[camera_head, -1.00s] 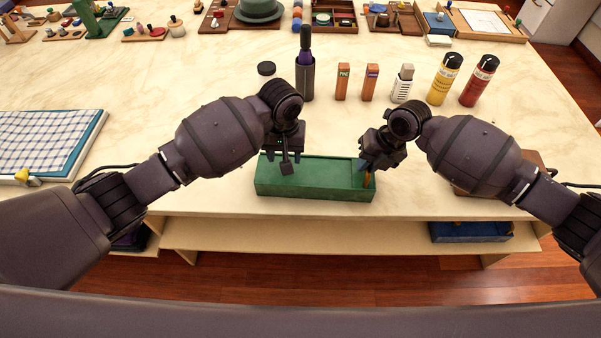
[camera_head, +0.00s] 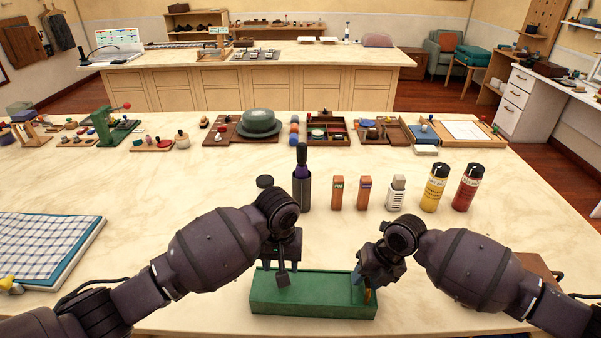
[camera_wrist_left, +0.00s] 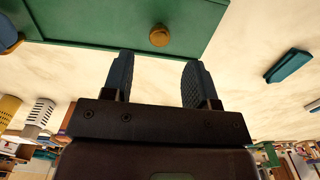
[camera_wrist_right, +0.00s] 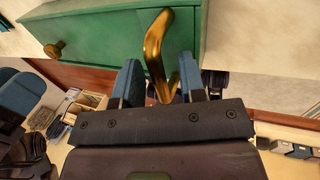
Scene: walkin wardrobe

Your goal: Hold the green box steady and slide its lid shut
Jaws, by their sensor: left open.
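The long green box (camera_head: 315,306) lies on the table's near edge in the head view. A cross line shows near the right end of its top; whether the lid is fully shut there is unclear. My left gripper (camera_head: 283,278) is over the box's left part. In the left wrist view its fingers (camera_wrist_left: 157,75) are apart and empty, just short of a round brass knob (camera_wrist_left: 159,36) on the green box. My right gripper (camera_head: 362,282) is at the box's right end.
Behind the box stand a dark bottle (camera_head: 302,185), small orange boxes (camera_head: 337,193), a white block (camera_head: 397,192), a yellow can (camera_head: 434,188) and a red can (camera_head: 467,188). A checked cloth board (camera_head: 45,248) lies left. The table between is clear.

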